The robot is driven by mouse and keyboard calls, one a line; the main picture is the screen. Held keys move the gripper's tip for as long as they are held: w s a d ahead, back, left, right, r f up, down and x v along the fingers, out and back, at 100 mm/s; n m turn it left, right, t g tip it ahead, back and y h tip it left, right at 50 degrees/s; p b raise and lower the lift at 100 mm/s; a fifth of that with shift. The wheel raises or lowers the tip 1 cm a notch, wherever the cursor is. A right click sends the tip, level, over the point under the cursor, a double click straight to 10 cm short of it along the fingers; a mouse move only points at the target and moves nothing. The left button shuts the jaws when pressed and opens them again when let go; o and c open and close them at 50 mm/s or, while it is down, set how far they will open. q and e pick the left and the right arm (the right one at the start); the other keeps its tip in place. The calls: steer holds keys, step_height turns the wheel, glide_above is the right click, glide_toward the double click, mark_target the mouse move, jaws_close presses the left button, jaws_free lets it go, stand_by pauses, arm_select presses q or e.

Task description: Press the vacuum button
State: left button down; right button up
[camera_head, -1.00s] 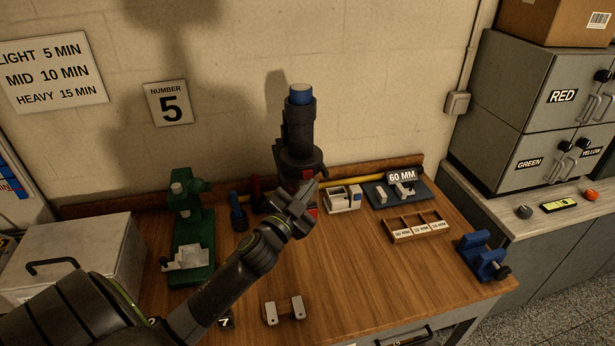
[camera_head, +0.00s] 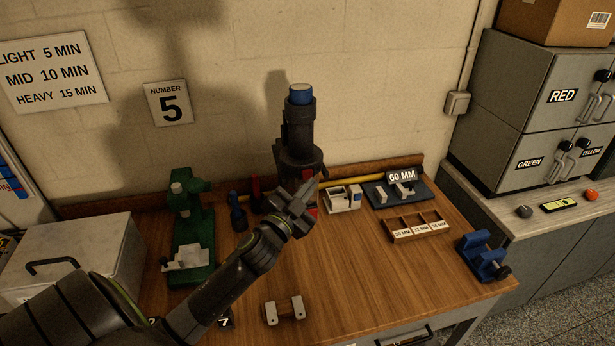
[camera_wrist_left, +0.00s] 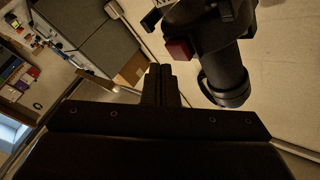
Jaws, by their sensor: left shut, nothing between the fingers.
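The vacuum (camera_head: 299,128) is a dark upright cylinder with a blue top, standing at the back of the wooden bench. A red square button (camera_wrist_left: 179,50) sticks out from its dark body in the left wrist view. My left gripper (camera_head: 314,184) is shut and empty, in front of the vacuum's lower part, and hides some of it in the head view. In the left wrist view its fingertips (camera_wrist_left: 160,70) appear just beside the red button, with a small gap in the picture. I cannot tell the depth between them. My right gripper is out of view.
A green stand (camera_head: 190,235) and a grey box (camera_head: 75,245) are left of my arm. A white fixture (camera_head: 343,199), a sorting tray (camera_head: 418,238) and a blue vise (camera_head: 482,258) are on the right.

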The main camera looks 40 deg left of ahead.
arm_select(q)
steer(key=shift+w+a, duration=0.25)
steer(key=shift+a, duration=0.05)
steer(key=shift+w+a+b, duration=0.3)
steer(key=shift+b, duration=0.1)
stand_by(0.6)
steer(key=shift+s+d, duration=0.1)
steer(key=shift+s+d+p, duration=0.35)
steer(key=shift+s+d, duration=0.2)
steer(key=shift+d, duration=0.05)
steer(key=s+d+p, duration=0.2)
steer(key=s+d, duration=0.2)
steer(key=shift+d+p, duration=0.3)
steer(key=shift+p, duration=0.1)
steer(key=shift+w, duration=0.1)
stand_by(0.6)
